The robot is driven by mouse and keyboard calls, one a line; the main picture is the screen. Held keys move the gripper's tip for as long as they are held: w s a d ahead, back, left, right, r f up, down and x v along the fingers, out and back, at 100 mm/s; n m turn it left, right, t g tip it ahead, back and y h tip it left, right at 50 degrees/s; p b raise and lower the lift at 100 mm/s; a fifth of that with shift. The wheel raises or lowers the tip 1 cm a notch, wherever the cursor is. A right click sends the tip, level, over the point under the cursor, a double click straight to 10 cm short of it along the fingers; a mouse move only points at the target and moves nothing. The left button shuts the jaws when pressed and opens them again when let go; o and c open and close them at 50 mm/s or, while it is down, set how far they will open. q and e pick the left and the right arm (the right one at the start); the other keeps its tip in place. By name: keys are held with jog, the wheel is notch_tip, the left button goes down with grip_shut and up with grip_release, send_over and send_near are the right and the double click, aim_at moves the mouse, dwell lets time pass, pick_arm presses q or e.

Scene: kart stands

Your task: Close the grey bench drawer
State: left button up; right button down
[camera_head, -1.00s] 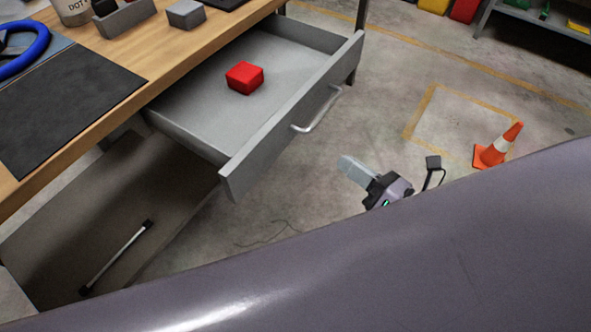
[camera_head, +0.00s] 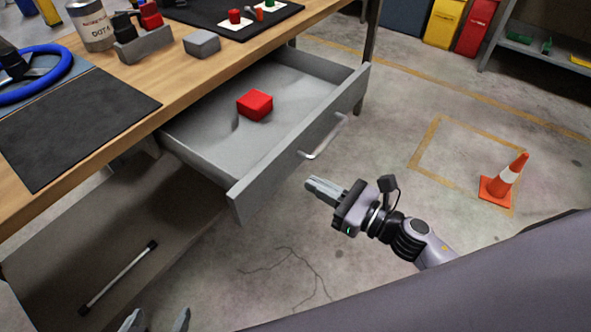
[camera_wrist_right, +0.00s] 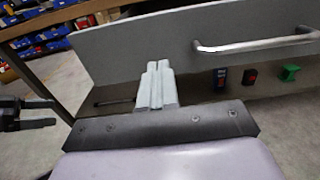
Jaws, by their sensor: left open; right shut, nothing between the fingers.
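The grey drawer (camera_head: 298,150) stands pulled out from the wooden bench (camera_head: 215,68). A red box (camera_head: 255,105) lies inside it. Its front panel carries a metal bar handle (camera_head: 324,137); the handle also shows at the right in the right wrist view (camera_wrist_right: 255,46). My right gripper (camera_head: 323,188) is shut and empty, just in front of the drawer front and below the handle. In the right wrist view its closed fingers (camera_wrist_right: 155,85) overlap the panel's lower edge, left of the handle; contact is unclear. My left gripper (camera_head: 157,320) shows only two spread fingertips at the bottom edge.
The bench top holds a tin (camera_head: 92,25), a grey block (camera_head: 202,43), a dark mat (camera_head: 75,125) and a blue ring (camera_head: 45,70). An orange cone (camera_head: 503,180) stands on the floor at right. Floor before the drawer is otherwise clear.

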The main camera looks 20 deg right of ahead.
aim_at(283, 168)
jog(key=x, duration=0.4)
jog(key=shift+r+p, duration=0.1)
jog(key=shift+p, duration=0.2)
pick_arm(q)
jog(key=shift+s+a+r, duration=0.15)
jog(key=shift+s, duration=0.05)
pick_arm(e)
jog(key=shift+x, duration=0.9)
pick_arm(q)
jog(key=shift+a, duration=0.1)
pick_arm(e)
jog(key=shift+w, duration=0.15)
